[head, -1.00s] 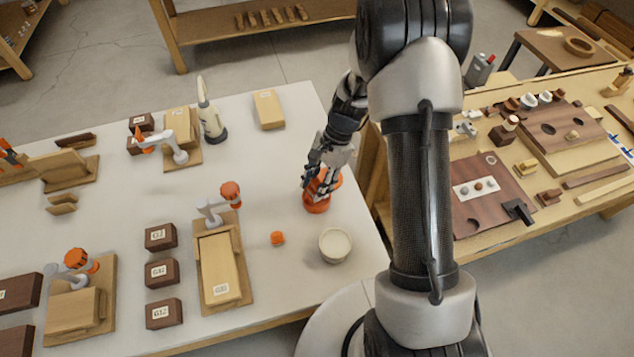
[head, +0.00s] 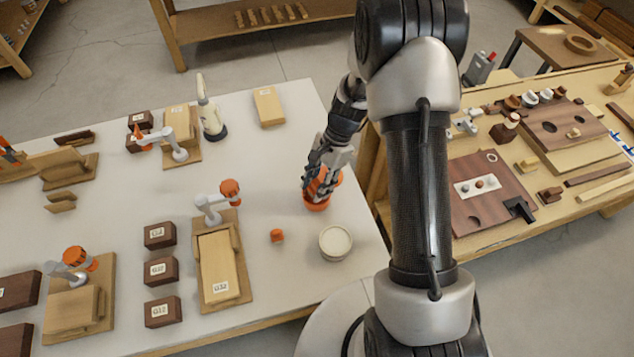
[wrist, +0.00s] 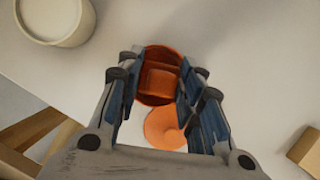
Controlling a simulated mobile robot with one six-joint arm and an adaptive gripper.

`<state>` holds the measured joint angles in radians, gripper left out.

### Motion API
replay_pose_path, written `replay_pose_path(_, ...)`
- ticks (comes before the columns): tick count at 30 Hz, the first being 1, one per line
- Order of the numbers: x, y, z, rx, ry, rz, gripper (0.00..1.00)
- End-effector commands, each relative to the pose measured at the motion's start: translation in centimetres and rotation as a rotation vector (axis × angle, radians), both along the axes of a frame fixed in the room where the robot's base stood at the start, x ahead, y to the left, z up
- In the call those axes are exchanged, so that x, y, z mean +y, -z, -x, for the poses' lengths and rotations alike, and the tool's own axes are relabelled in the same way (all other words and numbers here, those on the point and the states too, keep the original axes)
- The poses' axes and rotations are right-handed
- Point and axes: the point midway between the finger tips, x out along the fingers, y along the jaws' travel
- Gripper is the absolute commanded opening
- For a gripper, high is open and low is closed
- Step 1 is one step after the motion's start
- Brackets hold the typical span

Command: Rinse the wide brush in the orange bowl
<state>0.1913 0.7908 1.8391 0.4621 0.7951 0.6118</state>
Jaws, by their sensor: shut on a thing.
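The orange bowl (head: 317,206) stands on the white table near its right edge, partly hidden by my gripper (head: 318,188). In the wrist view the bowl (wrist: 145,97) shows as a dark orange rim between my fingers. A squarish orange piece (wrist: 160,78), which looks like the wide brush, shows inside that rim. My gripper, also in the wrist view (wrist: 156,92), is shut on it, pointing down at the bowl; the contact is hard to make out. A flat, lighter orange disc (wrist: 166,128) lies beside the bowl, nearer my palm in that view; I cannot tell what it is.
A cream bowl (head: 335,243) stands close to the orange bowl, with a small orange piece (head: 277,236) to its left. A second bench (head: 540,150) is at right.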

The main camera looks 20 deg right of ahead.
Motion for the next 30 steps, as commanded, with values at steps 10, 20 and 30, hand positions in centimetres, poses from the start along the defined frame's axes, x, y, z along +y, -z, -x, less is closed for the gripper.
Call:
replay_pose_path(10, 0.0, 0.6, 0.0, -0.001, 0.000, 0.000, 0.12)
replay_pose_path(20, 0.0, 0.8, 0.0, 0.000, 0.000, 0.000, 0.12)
replay_pose_path(30, 0.0, 1.9, 0.0, 0.000, 0.000, 0.001, 0.12)
